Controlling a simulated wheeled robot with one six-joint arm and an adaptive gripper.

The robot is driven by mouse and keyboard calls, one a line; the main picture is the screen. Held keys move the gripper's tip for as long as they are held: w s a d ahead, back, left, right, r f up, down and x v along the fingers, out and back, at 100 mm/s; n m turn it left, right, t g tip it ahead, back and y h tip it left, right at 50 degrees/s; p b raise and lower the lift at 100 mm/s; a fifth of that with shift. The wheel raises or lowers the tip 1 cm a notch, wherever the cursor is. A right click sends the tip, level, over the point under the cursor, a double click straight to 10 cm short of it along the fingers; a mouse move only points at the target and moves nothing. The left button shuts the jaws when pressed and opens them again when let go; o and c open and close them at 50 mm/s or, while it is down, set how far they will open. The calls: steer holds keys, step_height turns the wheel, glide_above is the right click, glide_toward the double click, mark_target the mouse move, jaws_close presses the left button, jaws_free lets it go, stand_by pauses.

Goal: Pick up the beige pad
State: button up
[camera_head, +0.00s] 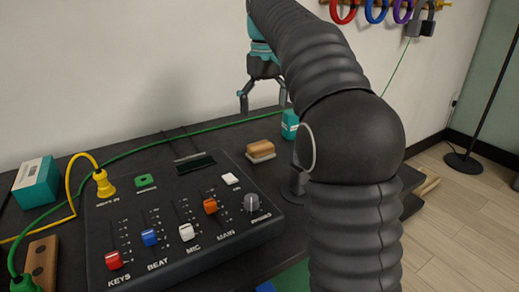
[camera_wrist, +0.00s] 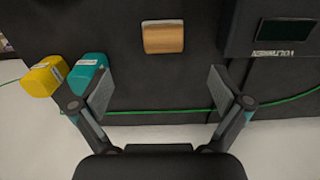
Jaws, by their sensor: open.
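The beige pad (camera_head: 261,149) is a small block with a tan-orange top and a paler base, lying flat on the dark bench behind the mixer's right corner. In the wrist view the pad (camera_wrist: 163,39) sits near the top centre, beyond the fingertips and roughly midway between them. My gripper (camera_head: 262,106) is open and empty, hanging above the bench near the wall, higher than the pad and apart from it. Both fingers of my gripper (camera_wrist: 160,88) show in the wrist view, spread wide with nothing between them.
The mixer (camera_head: 184,211) with faders and a knob fills the front left. A teal box (camera_head: 289,124) stands right of the pad; in the wrist view a yellow box (camera_wrist: 45,76) is beside it, near the left finger. A green cable (camera_wrist: 160,112) runs along the back. Bare bench surrounds the pad.

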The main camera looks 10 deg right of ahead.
mark_target(261, 145)
steer(key=f, duration=0.2)
steer(key=f+b, duration=0.1)
steer(key=f, duration=0.1)
steer(key=a+f, duration=0.1)
steer(key=f, duration=0.1)
steer(key=shift+f, duration=0.2)
steer(key=shift+w+d+f+b, duration=0.1)
steer(key=shift+w+f+b, duration=0.1)
steer(key=shift+f, duration=0.7)
steer(key=shift+w+a+f+b, duration=0.1)
steer(key=shift+f+b, duration=0.1)
steer(key=shift+f, duration=0.7)
steer(key=shift+w+d+f+b, duration=0.1)
steer(key=shift+f+b, duration=0.1)
steer(key=shift+f, duration=0.7)
steer(key=c, duration=1.3)
